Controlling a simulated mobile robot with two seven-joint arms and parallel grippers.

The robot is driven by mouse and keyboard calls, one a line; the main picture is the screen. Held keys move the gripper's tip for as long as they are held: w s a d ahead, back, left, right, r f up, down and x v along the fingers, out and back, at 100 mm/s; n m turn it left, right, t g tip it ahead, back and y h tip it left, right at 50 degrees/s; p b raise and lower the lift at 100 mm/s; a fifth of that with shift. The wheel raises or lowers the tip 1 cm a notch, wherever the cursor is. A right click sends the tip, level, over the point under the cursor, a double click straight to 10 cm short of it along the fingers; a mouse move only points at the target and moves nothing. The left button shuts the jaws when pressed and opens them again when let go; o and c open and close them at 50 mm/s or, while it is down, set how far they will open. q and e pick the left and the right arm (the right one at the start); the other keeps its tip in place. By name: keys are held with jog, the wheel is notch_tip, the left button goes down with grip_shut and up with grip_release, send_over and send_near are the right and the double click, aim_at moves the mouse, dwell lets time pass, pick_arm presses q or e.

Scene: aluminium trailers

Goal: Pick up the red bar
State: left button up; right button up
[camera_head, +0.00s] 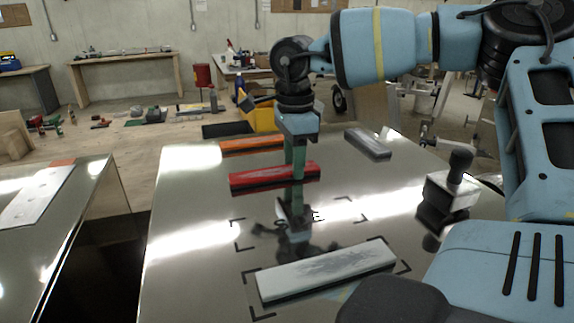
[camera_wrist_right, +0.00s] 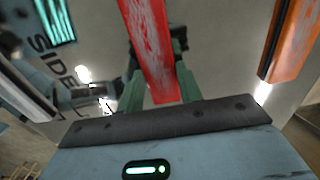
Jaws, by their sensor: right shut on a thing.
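The red bar (camera_head: 250,178) lies across the shiny metal table in the head view, behind the marked corner brackets. My right gripper (camera_head: 298,172) reaches down from above, with its green fingers at the right part of the bar. In the right wrist view the red bar (camera_wrist_right: 150,45) runs between the two green fingers of the right gripper (camera_wrist_right: 160,85), which is shut on it. I cannot tell whether the bar touches the table or is slightly above it. My left gripper is not in view.
An orange bar (camera_head: 250,145) lies behind the red one, and it also shows in the right wrist view (camera_wrist_right: 293,40). A grey bar (camera_head: 368,143) lies at the back right. A whitish bar (camera_head: 325,272) lies in front. A black-knobbed metal block (camera_head: 452,192) stands at right.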

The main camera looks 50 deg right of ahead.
notch_tip(320, 180, up, 18)
jog(key=shift+b, duration=0.4)
jog(key=shift+f, duration=0.1)
